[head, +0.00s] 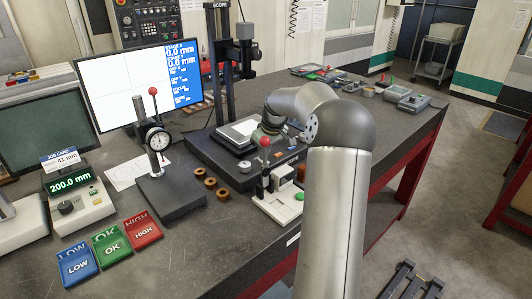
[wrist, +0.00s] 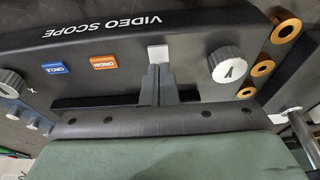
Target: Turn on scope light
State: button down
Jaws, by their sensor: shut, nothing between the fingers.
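The video scope (head: 222,80) stands mid-table in the head view, with its column, its camera head and a dark base. In the wrist view its front panel (wrist: 185,35) fills the upper part, lettered VIDEO SCOPE upside down. On the panel are a blue CIRCLE button (wrist: 54,69), an orange ORIGIN button (wrist: 103,61) and white X and Y knobs. A small pale piece (wrist: 158,54) shows right at the tips of my gripper (wrist: 158,68). My gripper is shut and empty, pointing at the panel. Whether it touches the pale piece I cannot tell. In the head view my arm hides the fingertips.
Brass rings (wrist: 285,27) lie beside the scope base. A lever fixture (head: 278,195) and a dial gauge stand (head: 168,185) are close in front. The monitor (head: 137,85) shows a white field with crosshair lines and a blue readout. Coloured LOW, OK and HIGH bins sit at front left.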

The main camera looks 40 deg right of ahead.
jog(key=p+v, duration=0.1)
jog(key=v, duration=0.1)
jog(key=w+p+v, duration=0.1)
jog(key=p+v, duration=0.1)
jog(key=v, duration=0.1)
jog(key=shift+a+r, duration=0.1)
jog(key=s+b+v, duration=0.2)
jog(key=v, duration=0.6)
jog(key=shift+s+r, duration=0.1)
jog(key=shift+s, duration=0.05)
